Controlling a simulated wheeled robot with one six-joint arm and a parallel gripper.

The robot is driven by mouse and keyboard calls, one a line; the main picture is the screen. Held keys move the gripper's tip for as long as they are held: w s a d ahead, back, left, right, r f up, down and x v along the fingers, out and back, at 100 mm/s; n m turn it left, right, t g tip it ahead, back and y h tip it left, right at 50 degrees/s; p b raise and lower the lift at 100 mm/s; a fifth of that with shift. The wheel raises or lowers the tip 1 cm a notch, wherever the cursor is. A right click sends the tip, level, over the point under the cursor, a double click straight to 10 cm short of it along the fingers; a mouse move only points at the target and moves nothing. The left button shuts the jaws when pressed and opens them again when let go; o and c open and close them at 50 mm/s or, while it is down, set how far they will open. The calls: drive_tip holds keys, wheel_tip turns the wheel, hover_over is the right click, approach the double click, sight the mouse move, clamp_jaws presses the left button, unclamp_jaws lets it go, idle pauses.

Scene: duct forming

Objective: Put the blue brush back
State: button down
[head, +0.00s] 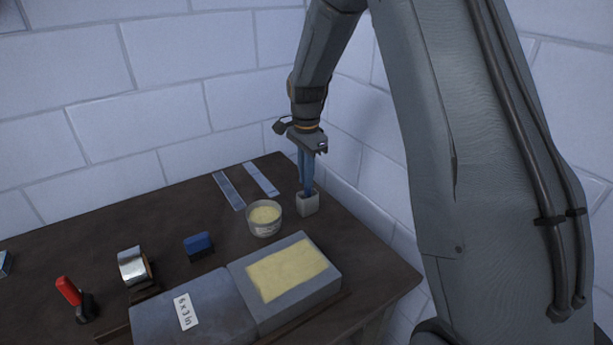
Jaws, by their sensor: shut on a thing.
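My gripper (309,149) is above the right back part of the table, pointing down. It is shut on the upper end of the blue brush (308,176). The brush stands nearly upright below the gripper. Its lower end meets the mouth of a small grey square holder (307,205) and is hidden there; I cannot tell how deep it sits. The fingertips are small and dark and hard to make out.
A bowl of pale yellow stuff (264,218) stands just left of the holder. Grey duct pieces (300,307) lie in front, one with a yellow patch. A blue block (198,245), tape roll (133,266) and red-handled tool (70,292) are leftward. Walls close the back and right.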

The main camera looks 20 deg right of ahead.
drive_tip(key=shift+f, duration=0.6)
drive_tip(key=c, duration=1.8)
unclamp_jaws()
drive_tip(key=shift+o, duration=0.2)
